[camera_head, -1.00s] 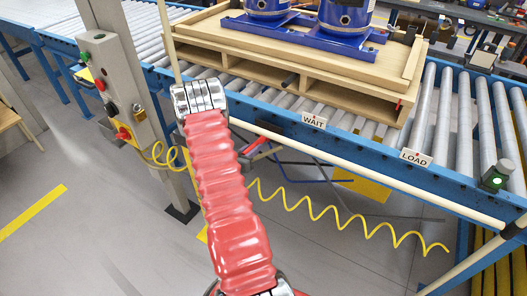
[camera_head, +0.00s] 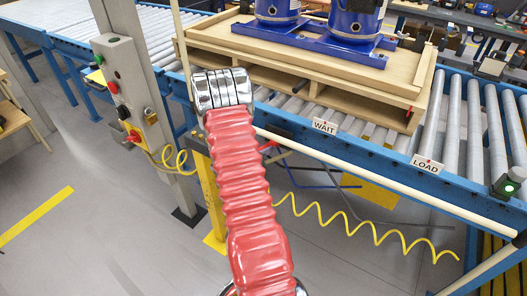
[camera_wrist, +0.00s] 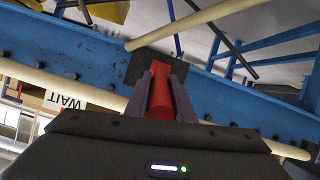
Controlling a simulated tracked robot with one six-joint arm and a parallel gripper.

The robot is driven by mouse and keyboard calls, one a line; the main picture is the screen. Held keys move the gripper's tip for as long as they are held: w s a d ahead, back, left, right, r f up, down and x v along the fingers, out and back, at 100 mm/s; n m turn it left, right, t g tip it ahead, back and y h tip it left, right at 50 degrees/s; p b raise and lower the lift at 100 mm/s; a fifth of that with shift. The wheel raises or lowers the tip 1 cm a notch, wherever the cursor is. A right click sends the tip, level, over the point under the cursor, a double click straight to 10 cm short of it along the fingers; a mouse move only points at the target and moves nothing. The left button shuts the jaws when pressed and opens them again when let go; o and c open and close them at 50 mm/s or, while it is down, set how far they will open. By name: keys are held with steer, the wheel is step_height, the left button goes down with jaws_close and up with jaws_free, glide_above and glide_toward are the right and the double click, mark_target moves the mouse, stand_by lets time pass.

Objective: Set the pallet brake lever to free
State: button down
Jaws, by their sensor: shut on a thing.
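The red brake lever (camera_wrist: 160,72) shows in the wrist view, in front of a dark plate (camera_wrist: 141,66) on the blue conveyor rail. My gripper (camera_wrist: 161,88) is shut on the lever, with one dark finger on each side of it. In the head view a small red part (camera_head: 268,146) shows just right of my red-sleeved arm, under the rail. The arm hides most of my gripper there. The wooden pallet (camera_head: 290,75) sits on the rollers above, carrying blue compressors (camera_head: 352,18). Any marking of the lever's free position cannot be made out.
Cream rails run along the conveyor's blue side (camera_head: 400,170). WAIT (camera_head: 325,126) and LOAD (camera_head: 427,164) signs stand on its edge. A grey post with a button box (camera_head: 122,90) stands left of my arm. A yellow coiled hose (camera_head: 375,235) hangs below the conveyor. Floor in front is clear.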

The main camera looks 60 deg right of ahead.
steer(key=shift+d+r, duration=0.1)
steer(key=shift+d, duration=0.05)
steer(key=c, duration=1.5)
jaws_free()
steer(key=shift+c, duration=0.2)
steer(key=v, duration=1.4)
steer(key=shift+f, duration=0.25)
